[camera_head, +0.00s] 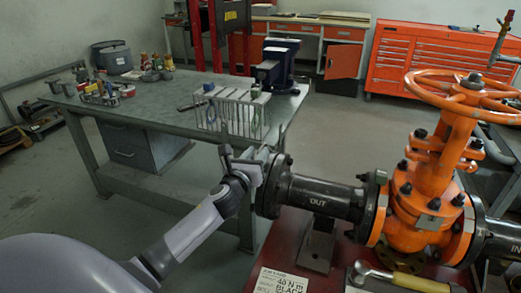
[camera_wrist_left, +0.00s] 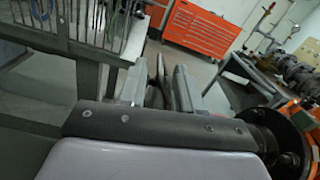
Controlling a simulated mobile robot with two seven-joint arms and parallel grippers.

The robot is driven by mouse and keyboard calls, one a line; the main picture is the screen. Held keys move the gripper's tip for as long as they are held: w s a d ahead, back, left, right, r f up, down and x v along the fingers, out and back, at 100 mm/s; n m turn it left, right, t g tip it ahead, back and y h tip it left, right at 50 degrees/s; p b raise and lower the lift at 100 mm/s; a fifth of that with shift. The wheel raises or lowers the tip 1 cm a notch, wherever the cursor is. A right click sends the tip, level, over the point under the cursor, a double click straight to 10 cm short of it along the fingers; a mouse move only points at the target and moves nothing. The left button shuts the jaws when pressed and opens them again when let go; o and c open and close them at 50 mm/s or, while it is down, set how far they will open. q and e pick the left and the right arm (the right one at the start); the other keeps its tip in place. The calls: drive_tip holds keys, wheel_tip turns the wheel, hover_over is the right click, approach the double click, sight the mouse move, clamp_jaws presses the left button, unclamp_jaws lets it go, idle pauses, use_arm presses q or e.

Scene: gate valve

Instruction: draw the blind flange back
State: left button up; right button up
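The black OUT pipe (camera_head: 318,196) of the orange gate valve (camera_head: 425,190) points left. Its left end carries dark round flanges with bolts; the blind flange (camera_head: 268,188) appears to be the outermost disc there, with no clear gap to the pipe flange. My left gripper (camera_head: 246,165) is at the left face of this end, partly covering it. In the left wrist view its grey fingers (camera_wrist_left: 166,90) stand apart with dark, thin shapes between them. Whether they grip a part of the blind flange cannot be told. My right gripper is not in view.
A white wire rack (camera_head: 232,113) and a vise (camera_head: 278,68) stand on the green workbench (camera_head: 160,95) behind. Floor left of the pipe end is free below the bench.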

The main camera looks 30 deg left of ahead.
sight(261, 148)
use_arm(q)
drive_tip(key=shift+x, duration=1.65)
clamp_jaws()
drive_tip(key=shift+s+a, duration=0.2)
drive_tip(key=shift+a, duration=0.55)
unclamp_jaws()
drive_tip(key=shift+a, duration=0.1)
drive_tip(key=v, duration=0.7)
